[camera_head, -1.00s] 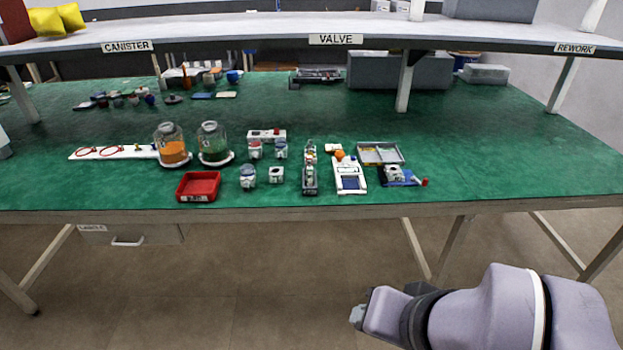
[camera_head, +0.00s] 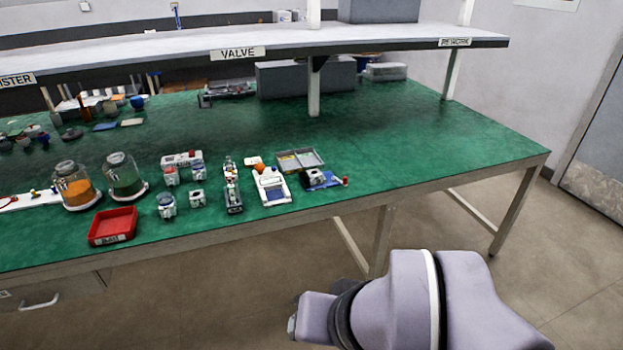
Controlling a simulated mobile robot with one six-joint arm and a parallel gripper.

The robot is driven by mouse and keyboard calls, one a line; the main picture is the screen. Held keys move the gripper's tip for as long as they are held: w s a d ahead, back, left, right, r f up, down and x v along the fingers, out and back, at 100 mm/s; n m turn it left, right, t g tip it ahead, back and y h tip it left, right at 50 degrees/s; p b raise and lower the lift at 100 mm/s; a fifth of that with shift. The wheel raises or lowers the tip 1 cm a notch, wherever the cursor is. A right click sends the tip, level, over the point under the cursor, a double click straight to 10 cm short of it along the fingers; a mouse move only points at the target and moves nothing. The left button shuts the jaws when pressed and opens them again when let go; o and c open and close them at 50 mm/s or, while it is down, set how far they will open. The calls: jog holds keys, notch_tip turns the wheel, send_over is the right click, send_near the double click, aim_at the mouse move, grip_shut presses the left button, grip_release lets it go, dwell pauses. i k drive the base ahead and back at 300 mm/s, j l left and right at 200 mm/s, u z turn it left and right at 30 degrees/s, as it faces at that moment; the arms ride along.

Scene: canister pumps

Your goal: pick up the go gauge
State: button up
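I cannot single out the go gauge for certain at this size. Small parts stand along the front of the green bench. At the right of the row a grey-white block (camera_head: 316,176) sits on a blue pad, with a small red-ended piece (camera_head: 345,181) beside it. My arm reaches in from the bottom right. Its end (camera_head: 294,325) is over the floor, in front of the bench and apart from everything on it. The fingers cannot be made out, and nothing is seen held.
A white device with a blue panel (camera_head: 273,190), a divided grey tray (camera_head: 300,158), a red bin (camera_head: 112,226) and two jars (camera_head: 124,177) stand on the bench (camera_head: 430,150). A shelf (camera_head: 350,43) on posts spans above. The bench's right part is clear.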

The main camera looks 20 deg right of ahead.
aim_at(232, 197)
jog(key=i+j+z, duration=0.3)
jog(key=i+j, duration=0.45)
jog(key=i+j+z, duration=0.3)
jog(key=i+j, duration=0.45)
jog(key=j, duration=0.15)
